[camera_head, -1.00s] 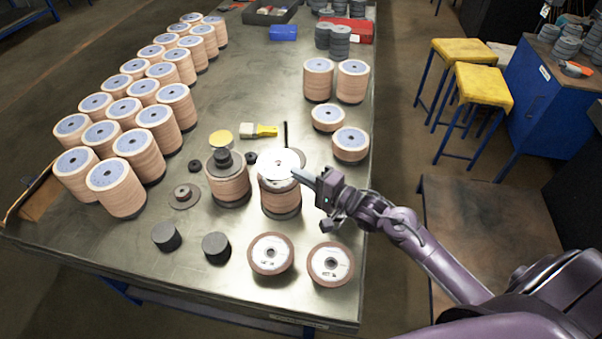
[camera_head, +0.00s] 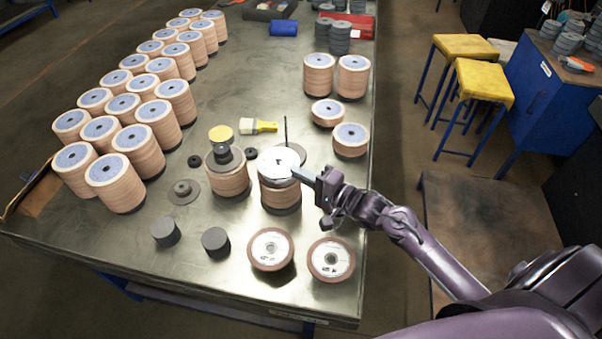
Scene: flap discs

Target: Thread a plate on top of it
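A white round plate (camera_head: 279,161) lies at the top of a stack of tan flap discs (camera_head: 280,193) in the middle right of the table. A thin dark upright rod shows at the stack's far side; whether it passes through the plate I cannot tell. My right gripper (camera_head: 297,172) reaches in from the right with its fingertips at the plate's right edge. The view is too small to tell whether the fingers are closed on it. A second disc stack (camera_head: 228,175) with a dark knob on top stands just left. My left gripper is not in view.
Two loose discs (camera_head: 270,249) lie in front, with two dark cylinders (camera_head: 216,242) to their left. Rows of disc stacks (camera_head: 116,183) fill the table's left side. Shorter stacks (camera_head: 350,140) stand behind right. A yellow-handled brush (camera_head: 258,126) lies behind.

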